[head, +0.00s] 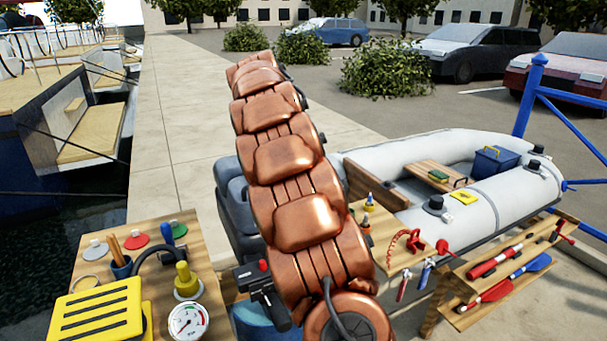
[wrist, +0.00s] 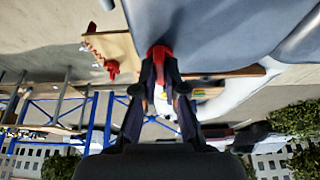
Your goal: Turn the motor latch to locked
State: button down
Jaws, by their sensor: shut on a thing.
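The motor latch (wrist: 160,50) is a small red piece on the side of the grey-blue outboard motor (wrist: 215,30), seen at the top centre of the wrist view. My gripper (wrist: 160,62) has its dark fingertips closed around the latch, covering part of it. The latch's exact angle is hard to tell. In the head view, the motor (head: 233,200) stands at the dinghy's near end, partly behind my copper-coloured arm. My gripper and the latch are hidden there behind the arm.
A grey inflatable dinghy (head: 480,215) lies right of the arm. A wooden table (head: 95,245) with a pump, gauge and yellow grating stands at the left. A wooden rack (head: 480,270) with paddles and a blue rail (head: 530,95) stand at the right.

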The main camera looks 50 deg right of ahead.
jog(key=c, duration=1.2)
grip_release()
jog(key=shift+c, duration=0.2)
jog(key=v, duration=0.7)
jog(key=shift+r, duration=0.2)
jog(key=shift+a, duration=0.15)
